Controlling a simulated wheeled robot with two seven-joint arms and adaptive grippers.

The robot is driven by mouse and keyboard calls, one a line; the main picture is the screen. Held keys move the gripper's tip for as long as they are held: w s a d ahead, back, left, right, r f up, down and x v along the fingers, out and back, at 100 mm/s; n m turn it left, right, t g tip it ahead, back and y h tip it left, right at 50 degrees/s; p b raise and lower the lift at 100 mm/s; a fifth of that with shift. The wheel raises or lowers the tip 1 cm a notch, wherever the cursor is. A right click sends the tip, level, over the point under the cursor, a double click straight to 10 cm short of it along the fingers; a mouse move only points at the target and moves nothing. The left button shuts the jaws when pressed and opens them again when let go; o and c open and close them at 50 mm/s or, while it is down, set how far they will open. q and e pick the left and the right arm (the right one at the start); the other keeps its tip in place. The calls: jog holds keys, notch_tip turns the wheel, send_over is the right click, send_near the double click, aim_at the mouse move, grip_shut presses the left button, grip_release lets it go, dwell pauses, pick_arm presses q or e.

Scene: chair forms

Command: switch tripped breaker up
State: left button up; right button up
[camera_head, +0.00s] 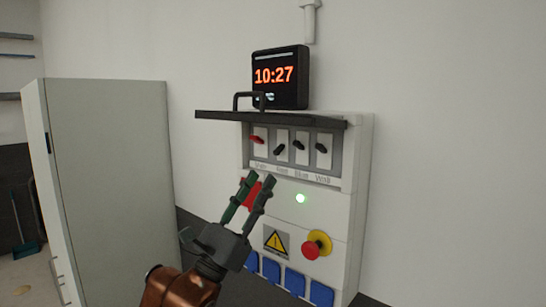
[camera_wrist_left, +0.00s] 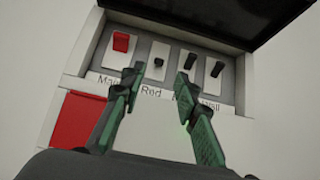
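A white breaker box (camera_head: 356,180) hangs on the wall with its dark lid (camera_head: 270,118) raised. Inside is a row of switches. The leftmost is a red switch (camera_head: 257,139) labelled like "Main". Beside it is the black "Red" switch (camera_head: 279,150), which sits lower than its neighbours and looks short in the left wrist view (camera_wrist_left: 158,63). The other black switches (camera_head: 298,145) (camera_head: 321,148) stick upward. My left gripper (camera_head: 261,180) is open and empty, below the switch row. In the left wrist view its fingertips (camera_wrist_left: 157,78) lie apart on either side of the "Red" label. My right gripper is not in view.
A black clock (camera_head: 280,76) reading 10:27 sits above the box. A grey cabinet (camera_head: 110,180) stands left.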

aim_at(275, 154)
pick_arm(q)
jog(key=p+x, duration=0.2)
jog(key=x, duration=0.5)
jog(key=shift+r+p, duration=0.15)
jog(key=shift+p, duration=0.2)
jog(key=shift+w+d+r, duration=0.1)
jog(key=shift+w+r, duration=0.1)
jog(key=c, duration=0.5)
grip_shut()
